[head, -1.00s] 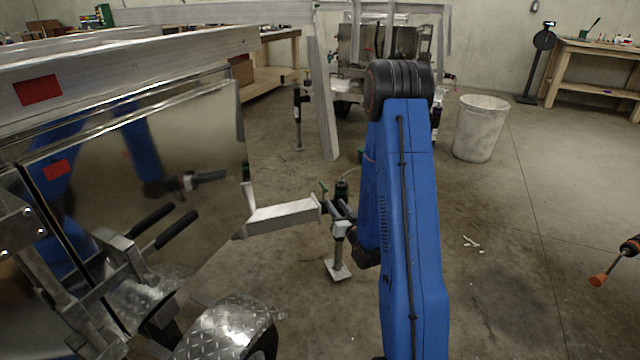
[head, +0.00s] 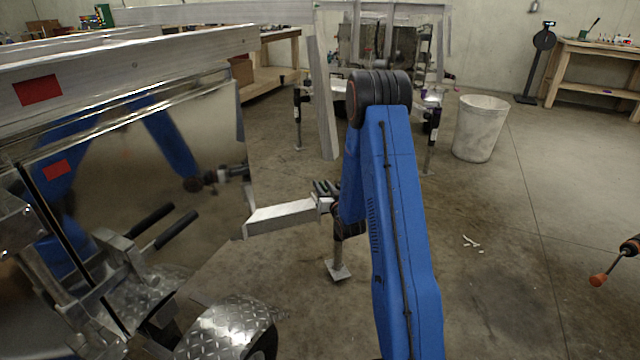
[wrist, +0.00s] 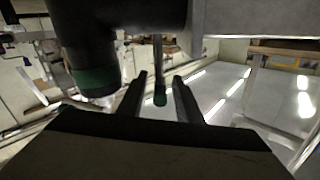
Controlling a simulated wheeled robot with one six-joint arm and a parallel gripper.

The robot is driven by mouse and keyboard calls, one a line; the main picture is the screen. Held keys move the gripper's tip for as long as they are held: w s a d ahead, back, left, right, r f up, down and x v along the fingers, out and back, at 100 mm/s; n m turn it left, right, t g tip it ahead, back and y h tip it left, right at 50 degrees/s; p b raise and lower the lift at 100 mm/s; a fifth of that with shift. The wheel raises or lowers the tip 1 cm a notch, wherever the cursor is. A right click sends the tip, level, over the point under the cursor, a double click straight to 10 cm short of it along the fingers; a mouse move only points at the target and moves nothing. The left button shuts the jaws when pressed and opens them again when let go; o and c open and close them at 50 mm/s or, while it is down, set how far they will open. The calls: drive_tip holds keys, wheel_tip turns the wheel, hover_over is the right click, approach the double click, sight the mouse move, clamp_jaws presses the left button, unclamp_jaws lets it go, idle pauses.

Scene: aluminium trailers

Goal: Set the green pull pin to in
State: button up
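My gripper is open, and I see no contact with the pin. Left of it in the wrist view is a thick dark cylinder with a green band (wrist: 97,80). In the head view my gripper (head: 325,188) is at the end of the trailer's aluminium drawbar (head: 285,217). The pin cannot be made out there, behind my arm and gripper.
A support leg with a square foot (head: 338,271) stands below the drawbar. The polished trailer (head: 200,140) and its chequer-plate mudguard (head: 225,325) are at left. A pale bin (head: 481,128) stands at right. The floor at right is mostly clear.

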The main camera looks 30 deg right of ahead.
sight(320, 182)
drive_tip(key=shift+w+d, duration=0.2)
drive_tip(key=shift+w, duration=1.45)
clamp_jaws()
drive_tip(key=shift+f, duration=1.9)
